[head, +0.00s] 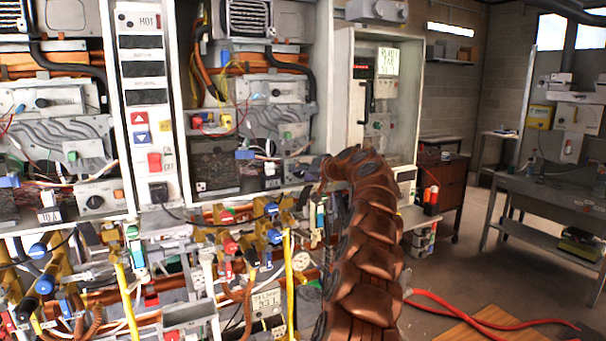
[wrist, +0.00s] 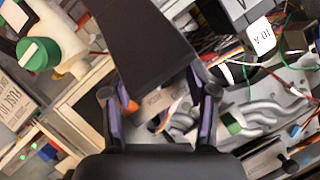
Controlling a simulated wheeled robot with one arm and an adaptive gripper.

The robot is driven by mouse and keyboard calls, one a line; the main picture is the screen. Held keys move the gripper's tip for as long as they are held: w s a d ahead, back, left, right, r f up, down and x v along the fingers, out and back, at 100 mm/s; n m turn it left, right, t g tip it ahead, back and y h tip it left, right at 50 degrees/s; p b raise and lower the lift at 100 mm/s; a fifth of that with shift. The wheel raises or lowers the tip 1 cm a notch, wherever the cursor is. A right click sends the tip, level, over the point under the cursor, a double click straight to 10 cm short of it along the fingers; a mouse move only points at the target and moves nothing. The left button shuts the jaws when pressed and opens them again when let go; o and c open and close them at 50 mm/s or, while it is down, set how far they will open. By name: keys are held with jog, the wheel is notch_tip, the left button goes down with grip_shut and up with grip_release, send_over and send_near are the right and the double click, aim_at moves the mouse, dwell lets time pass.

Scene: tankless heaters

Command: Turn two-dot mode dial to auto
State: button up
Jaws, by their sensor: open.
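No dial with two readable dots shows; the marks are too small to tell. A black knob (head: 95,202) sits on a pale plate low on the left heater. In the wrist view a green round knob (wrist: 38,54) with a white bar sits on a pale body at upper left. My gripper (wrist: 158,92) is open, its two fingers apart with no object clearly held. A dark flat panel shows beyond and between them. In the head view my brown arm hides part of the scene, and the gripper is not clearly seen.
A white control column (head: 150,100) with red and blue buttons stands between the open heaters. Valves, pipes and hoses (head: 265,235) crowd below. A glass-fronted cabinet (head: 400,105) stands behind my arm. Grey pipes (wrist: 215,112) and wires show near the right finger. Open floor lies at right.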

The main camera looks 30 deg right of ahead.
grip_shut()
dwell(0.3)
jog(key=shift+f+b, duration=0.1)
jog(key=shift+b, duration=0.4)
jog(key=shift+n+b, duration=0.3)
jog(key=shift+b, duration=0.05)
jog(key=n+h+b, duration=0.1)
jog(key=b, duration=0.1)
jog(key=shift+a+n+b, duration=0.1)
jog(key=shift+n+b, duration=0.2)
jog(key=shift+b, duration=0.05)
jog(key=n+h+b, duration=0.2)
jog(key=b, duration=0.1)
jog(key=shift+a+n+g+h+b, duration=0.1)
jog(key=shift+n+g+h+b, duration=0.2)
jog(key=shift+n+b, duration=0.1)
jog(key=shift+r+n+b, duration=0.2)
jog(key=shift+n+b, duration=0.15)
jog(key=shift+n, duration=0.15)
jog(key=shift+a+h, duration=0.1)
jog(key=shift+h, duration=0.3)
